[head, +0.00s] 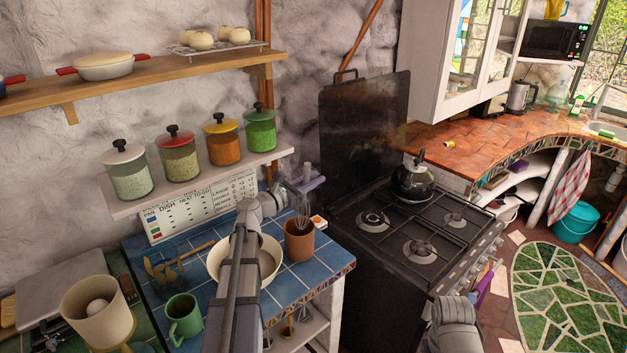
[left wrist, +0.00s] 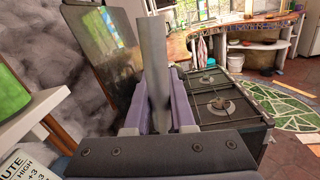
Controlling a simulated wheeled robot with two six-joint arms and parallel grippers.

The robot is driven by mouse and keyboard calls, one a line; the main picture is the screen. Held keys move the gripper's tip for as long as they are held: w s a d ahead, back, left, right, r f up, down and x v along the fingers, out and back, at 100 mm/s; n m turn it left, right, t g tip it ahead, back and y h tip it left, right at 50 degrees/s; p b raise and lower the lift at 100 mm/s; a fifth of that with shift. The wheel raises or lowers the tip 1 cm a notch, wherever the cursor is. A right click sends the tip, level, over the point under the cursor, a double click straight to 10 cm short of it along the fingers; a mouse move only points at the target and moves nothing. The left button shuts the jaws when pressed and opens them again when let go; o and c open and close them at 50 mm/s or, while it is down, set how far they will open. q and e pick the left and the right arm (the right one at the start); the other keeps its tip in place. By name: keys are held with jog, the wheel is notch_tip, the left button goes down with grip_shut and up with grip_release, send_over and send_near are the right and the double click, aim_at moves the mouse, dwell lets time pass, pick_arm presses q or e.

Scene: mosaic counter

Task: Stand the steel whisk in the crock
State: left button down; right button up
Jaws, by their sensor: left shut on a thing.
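The steel whisk (head: 303,207) hangs upright, wires down, in my left gripper (head: 311,184), which is shut on its handle. In the left wrist view the grey handle (left wrist: 153,70) stands between the purple fingers of my left gripper (left wrist: 160,105). The crock (head: 299,244) is a terracotta-brown pot on the blue tiled counter, directly below the whisk. The lower wires overlap the crock's mouth; how deep they reach is hidden. My right gripper (head: 484,286) shows partly as a purple piece in front of the stove; its opening is unclear.
A cream bowl (head: 268,259) stands left of the crock, partly behind my left arm. A green mug (head: 184,318) stands nearer the front. The black stove (head: 400,250) with a kettle (head: 414,180) is on the right. A shelf (head: 200,180) with jars is above left.

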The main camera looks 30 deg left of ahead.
pick_arm(q)
notch_tip(320, 180, down, 8)
jog(key=a+b, duration=0.1)
jog(key=b, duration=0.6)
jog(key=shift+w+f+b, duration=0.15)
jog(key=shift+w+b, duration=0.1)
jog(key=shift+b, duration=0.05)
grip_release()
dwell(0.6)
notch_tip(320, 180, up, 10)
jog(key=p, duration=1)
dwell(0.3)
